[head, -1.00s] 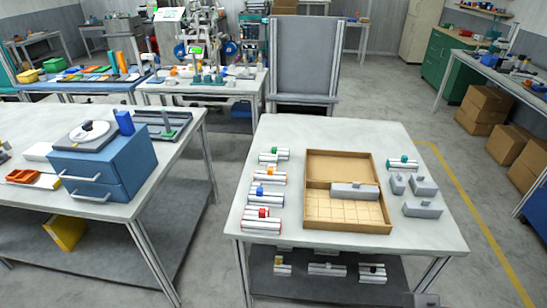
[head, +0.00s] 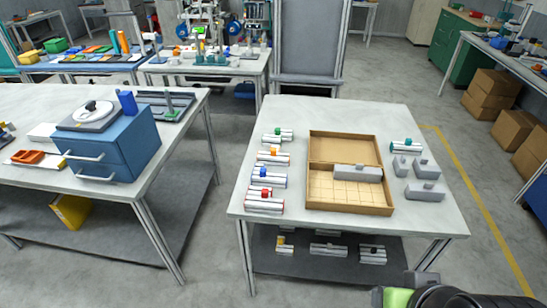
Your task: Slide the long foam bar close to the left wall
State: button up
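The long grey foam bar (head: 357,173) lies in the front compartment of an open wooden tray (head: 349,208) on the right-hand table. It lies along the divider, with its right end close to the tray's right wall. A clear gap separates its left end from the left wall (head: 309,173). The bar has a small raised grip on top. Bare, grid-marked tray floor shows in front of it and to its left. Part of my arm shows at the lower right corner, apart from the tray. My gripper's fingers cannot be seen.
The tray's back compartment is empty. A blue drawer unit (head: 110,145) stands on the left table.

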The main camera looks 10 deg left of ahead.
aim_at(360, 173)
jog(key=i+l+u, duration=1.15)
jog(key=k+l, duration=0.1)
